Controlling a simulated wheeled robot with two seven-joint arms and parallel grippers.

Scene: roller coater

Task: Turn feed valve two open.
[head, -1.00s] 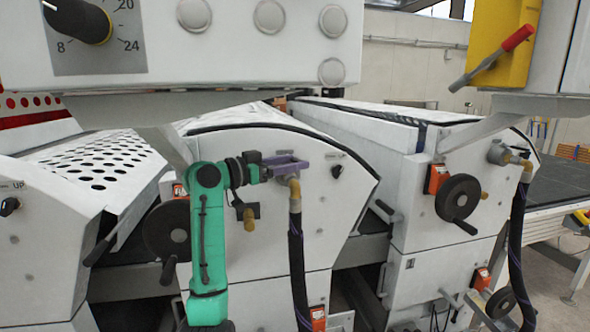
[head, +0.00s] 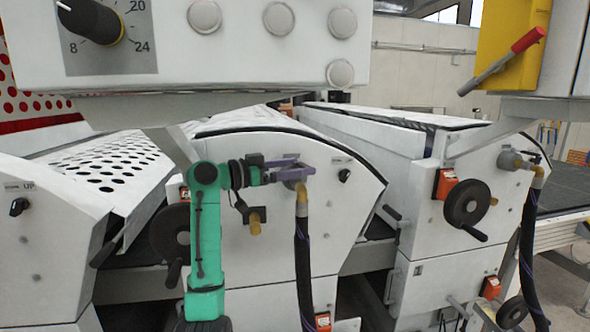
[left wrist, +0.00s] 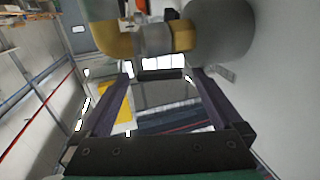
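My left gripper (head: 293,170), with purple fingers on a green arm, is at a grey and brass pipe fitting (head: 302,192) on the front of the middle white machine. In the left wrist view, the two fingers (left wrist: 160,80) are apart. The brass elbow (left wrist: 112,42) and a grey round body (left wrist: 222,35) lie just past the fingertips, at the top. A short dark bar (left wrist: 160,75) shows between the fingertips; I cannot tell whether they touch it. No label reading feed valve two is legible. My right gripper is not in view.
A black hose (head: 302,270) hangs below the fitting. A similar fitting (head: 512,160) and a black handwheel (head: 467,202) are on the right machine. A control panel (head: 230,45) overhangs the top. Another handwheel (head: 170,230) is partly behind my left arm.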

